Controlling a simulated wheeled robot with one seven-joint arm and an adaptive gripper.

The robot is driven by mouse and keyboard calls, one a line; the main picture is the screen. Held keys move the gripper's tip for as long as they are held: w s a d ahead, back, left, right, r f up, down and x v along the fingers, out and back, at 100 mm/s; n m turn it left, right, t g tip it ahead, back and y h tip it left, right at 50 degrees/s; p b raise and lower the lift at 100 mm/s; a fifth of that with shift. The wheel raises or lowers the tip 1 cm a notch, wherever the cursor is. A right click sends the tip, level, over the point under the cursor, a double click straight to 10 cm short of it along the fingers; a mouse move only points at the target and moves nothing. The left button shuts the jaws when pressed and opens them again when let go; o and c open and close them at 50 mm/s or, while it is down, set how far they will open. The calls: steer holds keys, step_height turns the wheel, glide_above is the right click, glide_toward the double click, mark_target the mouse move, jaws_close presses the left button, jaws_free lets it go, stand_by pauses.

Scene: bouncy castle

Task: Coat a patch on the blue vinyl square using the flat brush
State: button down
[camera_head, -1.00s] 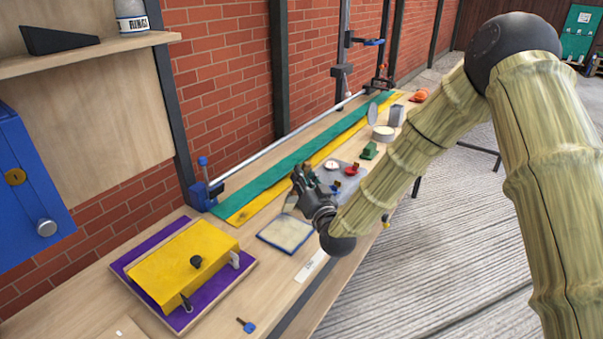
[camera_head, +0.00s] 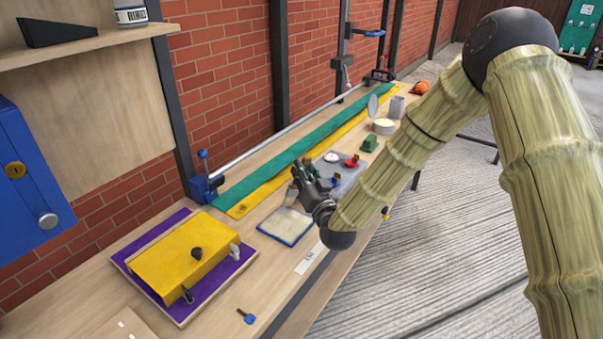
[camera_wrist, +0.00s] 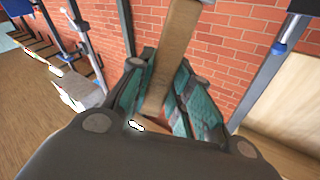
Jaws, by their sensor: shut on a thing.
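The blue vinyl square (camera_head: 268,231) lies flat on the bench. Only its rim shows blue; most of its face looks pale and cream. My gripper (camera_head: 303,180) is above and just right of the square's far corner. It is shut on the flat brush, whose brown wooden handle (camera_wrist: 172,60) stands between the fingers in the wrist view. The brush's bristles are hidden in the wrist view and too small to make out in the head view. I cannot tell whether they touch the square.
A yellow sheet (camera_head: 180,258) on a purple board (camera_head: 237,273) lies to the left. Green (camera_head: 265,172) and yellow strips run along the wall side. A grey tray (camera_head: 350,175), a green block (camera_head: 369,145) and an open round tin (camera_head: 384,127) stand beyond my gripper.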

mark_target(303, 162)
step_height(303, 162, up, 2)
steer(key=shift+w+r, duration=0.1)
steer(key=shift+s+r+p, duration=0.3)
steer(key=shift+r+p, duration=0.15)
steer(key=shift+r, duration=0.4)
steer(key=shift+w+r+p, duration=0.2)
steer(key=shift+r+p, duration=0.15)
steer(key=shift+r, duration=0.25)
steer(key=shift+r+p, duration=0.55)
steer(key=shift+r, duration=0.9)
steer(key=shift+f, duration=0.15)
steer(key=shift+f+b, duration=0.45)
steer(key=shift+b, duration=0.15)
steer(key=shift+s+r, duration=0.1)
